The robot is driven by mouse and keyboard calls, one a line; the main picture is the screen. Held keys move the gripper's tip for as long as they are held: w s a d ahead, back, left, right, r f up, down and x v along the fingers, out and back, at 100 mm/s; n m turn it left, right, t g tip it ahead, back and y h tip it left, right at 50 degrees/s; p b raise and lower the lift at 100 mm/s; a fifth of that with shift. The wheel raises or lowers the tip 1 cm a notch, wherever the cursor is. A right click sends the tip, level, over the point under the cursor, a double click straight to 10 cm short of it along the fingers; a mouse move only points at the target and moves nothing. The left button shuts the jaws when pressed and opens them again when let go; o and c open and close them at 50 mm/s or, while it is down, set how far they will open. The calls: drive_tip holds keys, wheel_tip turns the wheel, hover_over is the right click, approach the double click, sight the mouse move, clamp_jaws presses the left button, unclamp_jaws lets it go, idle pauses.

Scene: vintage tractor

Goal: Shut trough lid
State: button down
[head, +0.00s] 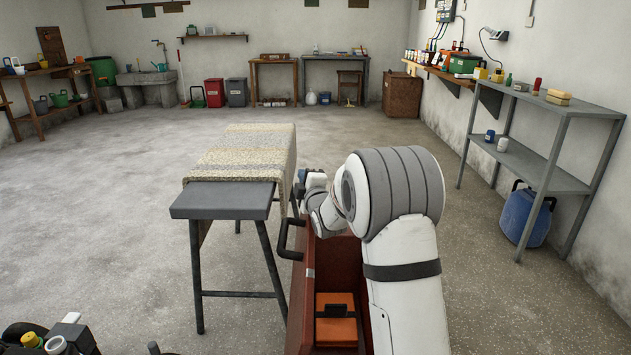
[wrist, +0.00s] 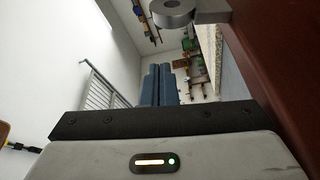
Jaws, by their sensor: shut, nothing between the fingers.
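A red-brown open box, apparently the trough, stands at the bottom centre of the head view, with its rim (head: 300,325) partly hidden by my arm. An orange case lies inside it. An upright red-brown panel with a black handle (head: 289,238) on its left face stands at the box's left side; it looks like the raised lid. A red-brown surface (wrist: 285,60) fills the right edge of the wrist view. My gripper (wrist: 159,85) is shut and empty, its blue fingers together. In the head view it is mostly hidden behind my arm, beyond the panel, near the bench's right side.
A grey bench (head: 222,200) with a speckled cloth (head: 240,155) stands just left of the box. A grey metal shelf (head: 555,170) stands at the right wall, with a blue canister (head: 525,217) beneath it. Open concrete floor lies beyond the bench and between box and shelf.

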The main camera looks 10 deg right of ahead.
drive_tip(key=d, duration=0.3)
drive_tip(key=shift+d+f+b, duration=0.35)
drive_tip(key=shift+a, duration=0.1)
